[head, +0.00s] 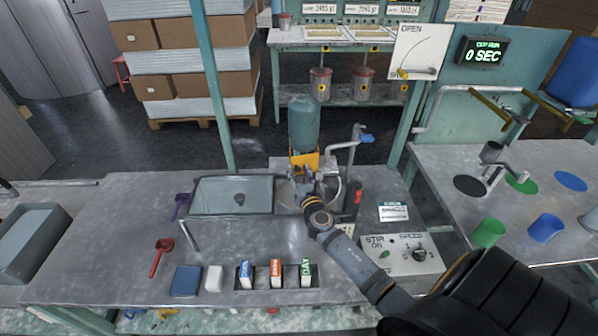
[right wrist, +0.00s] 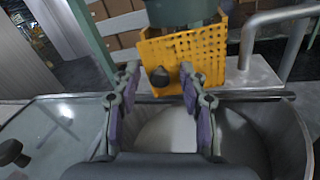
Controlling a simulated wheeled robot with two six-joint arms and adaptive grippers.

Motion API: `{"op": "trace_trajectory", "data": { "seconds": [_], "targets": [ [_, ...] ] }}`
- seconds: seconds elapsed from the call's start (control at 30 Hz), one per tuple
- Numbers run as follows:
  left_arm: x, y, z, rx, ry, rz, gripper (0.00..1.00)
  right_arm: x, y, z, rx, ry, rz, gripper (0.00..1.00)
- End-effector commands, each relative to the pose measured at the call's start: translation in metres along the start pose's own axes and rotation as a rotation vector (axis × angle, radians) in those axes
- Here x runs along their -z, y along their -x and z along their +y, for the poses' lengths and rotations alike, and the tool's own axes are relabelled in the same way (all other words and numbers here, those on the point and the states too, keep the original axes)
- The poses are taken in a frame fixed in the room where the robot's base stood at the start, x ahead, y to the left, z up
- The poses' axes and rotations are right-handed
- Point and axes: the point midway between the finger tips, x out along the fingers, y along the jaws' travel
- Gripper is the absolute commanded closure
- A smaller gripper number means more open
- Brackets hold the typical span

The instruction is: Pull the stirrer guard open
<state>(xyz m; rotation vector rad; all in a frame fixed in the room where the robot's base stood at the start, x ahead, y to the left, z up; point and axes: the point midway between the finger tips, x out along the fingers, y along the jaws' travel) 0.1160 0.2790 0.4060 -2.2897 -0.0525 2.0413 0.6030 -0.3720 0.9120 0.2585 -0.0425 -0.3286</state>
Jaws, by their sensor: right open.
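In the head view the guard (head: 305,158) is partly hidden by my right gripper (head: 304,178). I cannot tell whether either finger touches the knob or guard. A round metal vessel (right wrist: 262,128) lies below the fingers. My left gripper is in neither view.
A clear lid (head: 213,192) with a dark knob stands left of the vessel. A bent pipe with a blue handle (head: 367,138) rises on the right. A stir control box (head: 402,253) and several labelled blocks stand nearer the front. The table's left middle is mostly clear.

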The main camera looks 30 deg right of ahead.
Motion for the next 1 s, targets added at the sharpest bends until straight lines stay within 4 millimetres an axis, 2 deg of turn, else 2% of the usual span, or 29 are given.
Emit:
{"op": "trace_trajectory", "data": {
  "seconds": [0.1,0.13,0.43,0.8,1.0],
  "targets": [
    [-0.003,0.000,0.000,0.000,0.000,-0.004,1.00,0.000,0.000,0.000,0.000,0.000,0.000,0.57],
    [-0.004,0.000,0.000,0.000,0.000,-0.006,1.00,0.000,0.000,0.000,0.000,0.000,0.000,0.60],
    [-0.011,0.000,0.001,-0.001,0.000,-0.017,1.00,0.000,0.001,0.000,0.000,0.000,0.000,1.00],
    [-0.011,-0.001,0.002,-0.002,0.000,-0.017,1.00,0.001,0.001,-0.001,-0.007,0.001,0.002,1.00],
    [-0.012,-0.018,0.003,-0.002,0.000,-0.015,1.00,0.004,0.010,-0.009,-0.149,0.012,0.036,1.00]
  ]
}}
